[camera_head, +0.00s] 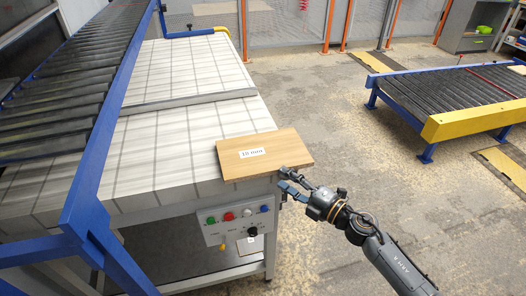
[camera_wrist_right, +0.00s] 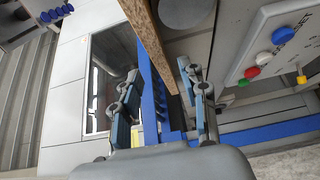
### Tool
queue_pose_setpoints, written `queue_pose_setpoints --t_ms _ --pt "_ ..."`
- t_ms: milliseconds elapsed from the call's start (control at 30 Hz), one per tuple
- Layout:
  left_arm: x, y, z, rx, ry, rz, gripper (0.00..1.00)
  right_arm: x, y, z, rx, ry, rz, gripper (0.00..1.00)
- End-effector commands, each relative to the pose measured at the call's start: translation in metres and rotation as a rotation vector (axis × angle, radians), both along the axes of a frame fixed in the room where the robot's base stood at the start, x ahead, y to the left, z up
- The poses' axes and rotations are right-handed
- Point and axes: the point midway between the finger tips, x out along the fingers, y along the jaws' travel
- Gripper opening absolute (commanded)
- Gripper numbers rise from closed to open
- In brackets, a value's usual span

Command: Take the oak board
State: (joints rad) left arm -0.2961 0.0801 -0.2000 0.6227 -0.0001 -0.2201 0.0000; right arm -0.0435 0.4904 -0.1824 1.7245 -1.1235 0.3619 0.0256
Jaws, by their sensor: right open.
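The oak board (camera_head: 262,155) lies flat on the white tiled table (camera_head: 165,150), with a white label reading 18 mm on top. Its right end sticks out past the table's right edge. My right gripper (camera_head: 284,181) is open at the board's near right edge, just below the overhanging corner. In the right wrist view the board shows edge-on as a narrow brown strip (camera_wrist_right: 150,40), which runs down between the two fingers. I cannot tell whether a finger touches it. My left gripper is not in view.
A control panel (camera_head: 238,220) with green, red and white buttons hangs below the board and also shows in the right wrist view (camera_wrist_right: 275,50). A blue-framed roller conveyor (camera_head: 60,85) runs along the left. Another conveyor (camera_head: 450,95) stands far right. Floor between is clear.

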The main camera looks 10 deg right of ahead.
Motion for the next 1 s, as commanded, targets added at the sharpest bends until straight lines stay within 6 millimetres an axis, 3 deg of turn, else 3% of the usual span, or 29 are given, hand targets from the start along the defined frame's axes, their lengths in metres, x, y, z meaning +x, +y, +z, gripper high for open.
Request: queue_pose_setpoints --t_ms 300,567,800,1000 --pt "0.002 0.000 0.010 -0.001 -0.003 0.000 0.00 0.034 0.026 0.000 0.002 -0.001 0.000 0.43" --pt "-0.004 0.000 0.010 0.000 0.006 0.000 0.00 0.036 0.027 -0.001 0.001 0.000 0.000 0.43" --pt "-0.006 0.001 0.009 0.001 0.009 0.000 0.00 0.036 0.027 -0.001 0.001 0.000 0.000 0.00" --pt "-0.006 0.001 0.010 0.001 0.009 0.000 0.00 0.036 0.027 0.002 0.002 -0.005 0.000 0.00"
